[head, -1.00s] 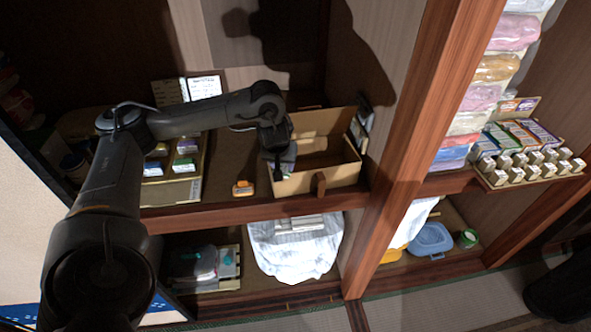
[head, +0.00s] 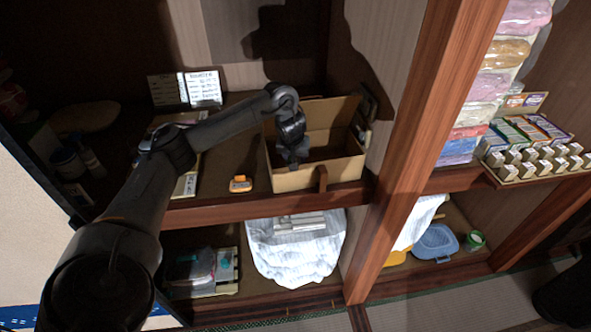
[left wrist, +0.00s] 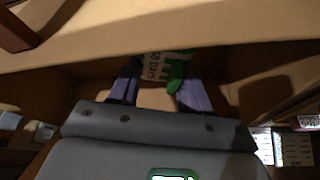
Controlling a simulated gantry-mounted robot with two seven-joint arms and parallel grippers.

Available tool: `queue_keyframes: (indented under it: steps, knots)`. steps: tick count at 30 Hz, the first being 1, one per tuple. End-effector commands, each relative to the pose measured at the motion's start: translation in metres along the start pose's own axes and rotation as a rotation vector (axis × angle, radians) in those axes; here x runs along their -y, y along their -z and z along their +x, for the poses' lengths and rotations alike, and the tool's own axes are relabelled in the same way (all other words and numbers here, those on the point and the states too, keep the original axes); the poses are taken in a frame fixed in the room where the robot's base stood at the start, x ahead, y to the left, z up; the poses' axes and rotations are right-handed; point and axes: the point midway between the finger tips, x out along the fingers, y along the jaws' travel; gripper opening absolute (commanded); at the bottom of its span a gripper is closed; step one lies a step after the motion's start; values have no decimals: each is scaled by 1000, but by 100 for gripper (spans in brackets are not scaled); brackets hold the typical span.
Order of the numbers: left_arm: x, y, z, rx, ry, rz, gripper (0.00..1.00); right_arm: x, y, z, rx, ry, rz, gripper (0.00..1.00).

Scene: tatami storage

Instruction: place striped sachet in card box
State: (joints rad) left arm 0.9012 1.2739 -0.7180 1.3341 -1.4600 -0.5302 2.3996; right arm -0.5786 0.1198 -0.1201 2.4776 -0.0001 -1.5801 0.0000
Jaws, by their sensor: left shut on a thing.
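The card box (head: 345,172) stands open on the shelf, its back wall raised. My left gripper (head: 294,160) is at the left part of the box opening, its tips down by the inside of the box. In the left wrist view, the gripper (left wrist: 160,90) is shut on the striped sachet (left wrist: 167,66), which shows green and white with printing between the two fingers. The cardboard wall (left wrist: 180,38) runs across just beyond it. The sachet is hidden in the head view. My right gripper is not in view.
A small orange item (head: 240,184) lies on the shelf left of the box. Printed cards (head: 203,89) stand at the back left. A wooden post (head: 407,150) rises right of the box. A tray of small boxes (head: 530,170) sits beyond the post.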

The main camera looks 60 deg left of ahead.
Motion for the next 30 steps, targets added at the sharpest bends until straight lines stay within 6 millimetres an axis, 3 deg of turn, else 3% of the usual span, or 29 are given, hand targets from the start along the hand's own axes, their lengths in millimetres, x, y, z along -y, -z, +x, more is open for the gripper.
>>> queue_keyframes:
  steps: [10, 25, 26, 30]
  knots:
    - [0, -13, 30, 2, 1, 1, 19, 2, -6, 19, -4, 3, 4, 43]
    - [-1, -11, 37, 1, 1, 0, 19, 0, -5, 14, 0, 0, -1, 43]
    - [-1, -11, 37, 0, 0, -1, 52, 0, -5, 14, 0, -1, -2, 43]
    - [-1, -11, 36, 0, 0, -1, 73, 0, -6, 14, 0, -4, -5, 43]
